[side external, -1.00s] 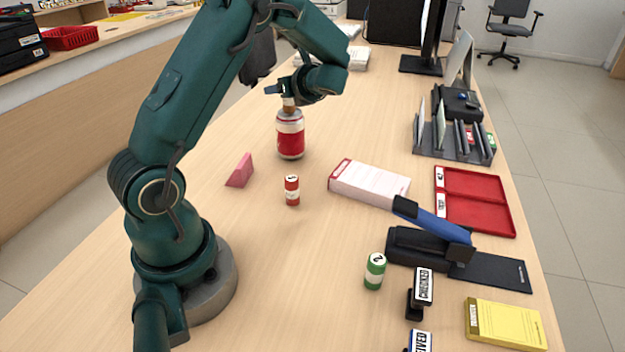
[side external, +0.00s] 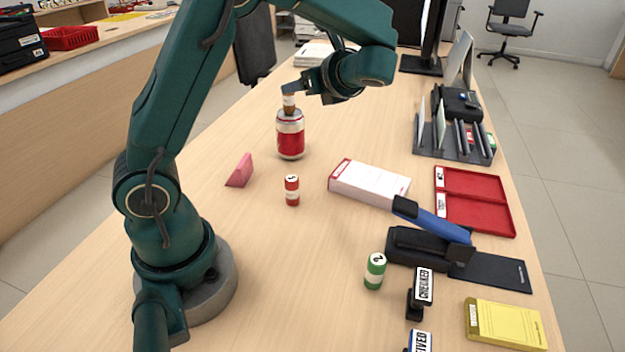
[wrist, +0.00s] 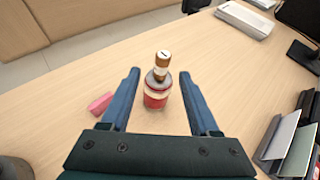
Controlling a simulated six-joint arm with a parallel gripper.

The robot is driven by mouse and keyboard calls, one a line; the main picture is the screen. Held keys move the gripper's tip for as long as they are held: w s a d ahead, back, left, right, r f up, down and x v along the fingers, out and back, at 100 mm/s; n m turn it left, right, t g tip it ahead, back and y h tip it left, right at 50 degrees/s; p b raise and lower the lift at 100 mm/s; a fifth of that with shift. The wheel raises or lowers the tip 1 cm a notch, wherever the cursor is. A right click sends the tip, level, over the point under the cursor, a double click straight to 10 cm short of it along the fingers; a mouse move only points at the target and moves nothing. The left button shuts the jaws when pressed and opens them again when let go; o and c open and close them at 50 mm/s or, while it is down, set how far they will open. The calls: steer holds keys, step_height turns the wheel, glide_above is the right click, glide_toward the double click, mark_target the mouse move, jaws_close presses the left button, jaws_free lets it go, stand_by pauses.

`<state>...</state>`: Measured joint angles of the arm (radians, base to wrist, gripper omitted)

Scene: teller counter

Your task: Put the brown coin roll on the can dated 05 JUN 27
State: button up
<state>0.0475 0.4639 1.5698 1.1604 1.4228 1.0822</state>
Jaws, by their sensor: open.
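The brown coin roll (side external: 289,104) stands upright on top of a red and white can (side external: 290,141) with a silver top. In the wrist view the brown roll (wrist: 162,60) shows its numbered end, and the can (wrist: 157,95) is below it. No date on the can is readable in either view. My gripper (side external: 298,88) is just above and beside the roll's top. In the wrist view my gripper (wrist: 159,76) is open, with one finger on each side of the roll and can and gaps between; nothing is held.
A red coin roll (side external: 292,190), a pink wedge (side external: 240,170) and a white box (side external: 369,182) lie nearer on the counter. A green roll (side external: 375,271), stapler (side external: 430,222), red tray (side external: 475,200) and file rack (side external: 453,145) stand right.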

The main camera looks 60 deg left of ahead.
steer(key=s+d+f+n+t+h, duration=0.1)
steer(key=s+d+n+t+h, duration=0.1)
steer(key=s+d+n+h, duration=0.4)
steer(key=s+d+f+n+t+h, duration=0.1)
steer(key=s+d+n+t+h, duration=0.2)
steer(key=s+d+n+h, duration=0.4)
steer(key=d+n, duration=0.4)
steer(key=d, duration=0.3)
steer(key=shift+d+t, duration=0.25)
steer(key=shift+t, duration=0.05)
